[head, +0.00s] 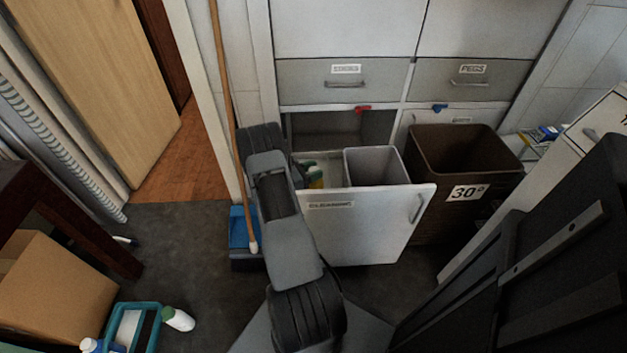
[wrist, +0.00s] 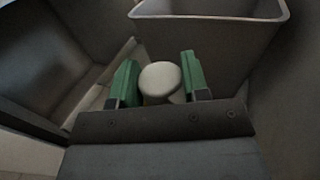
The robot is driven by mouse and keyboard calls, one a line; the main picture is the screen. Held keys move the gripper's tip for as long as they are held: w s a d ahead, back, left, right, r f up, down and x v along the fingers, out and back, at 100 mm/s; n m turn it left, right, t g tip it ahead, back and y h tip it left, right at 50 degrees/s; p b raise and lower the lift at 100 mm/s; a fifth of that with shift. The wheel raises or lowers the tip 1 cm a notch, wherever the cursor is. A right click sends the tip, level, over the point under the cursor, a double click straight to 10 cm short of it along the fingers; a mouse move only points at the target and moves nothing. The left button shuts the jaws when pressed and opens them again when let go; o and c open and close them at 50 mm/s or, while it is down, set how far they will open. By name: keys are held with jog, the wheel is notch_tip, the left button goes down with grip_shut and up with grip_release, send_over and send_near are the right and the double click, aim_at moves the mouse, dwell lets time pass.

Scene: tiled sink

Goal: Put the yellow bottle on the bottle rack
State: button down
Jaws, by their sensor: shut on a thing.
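My gripper (head: 312,172) reaches down into the pulled-out cabinet drawer, behind its front marked "CLEANING" (head: 372,225). In the wrist view, the green finger pads of my gripper (wrist: 158,80) are shut on the yellow bottle (wrist: 160,76), with its round white cap between them. Most of the bottle is hidden; a bit of the yellow bottle (head: 316,183) shows beside my gripper in the head view. I cannot make out a bottle rack for certain; the drawer floor under the bottle is hidden.
A grey bin (head: 378,152) stands in the drawer to the right of my gripper, and its wall (wrist: 215,45) is close in the wrist view. A brown hamper (head: 455,150) is right of the drawer. A broom (head: 228,90), teal caddy (head: 152,322) and white bottle (head: 179,319) are left.

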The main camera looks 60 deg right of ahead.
jog(key=shift+f+b, duration=0.6)
jog(key=shift+f, duration=1.25)
jog(key=shift+f, duration=0.15)
jog(key=c, duration=0.6)
grip_release()
jog(key=shift+r, duration=0.25)
jog(key=p+v, duration=0.1)
jog(key=v, duration=1.1)
jog(key=shift+p, duration=0.35)
jog(key=shift+a, duration=0.1)
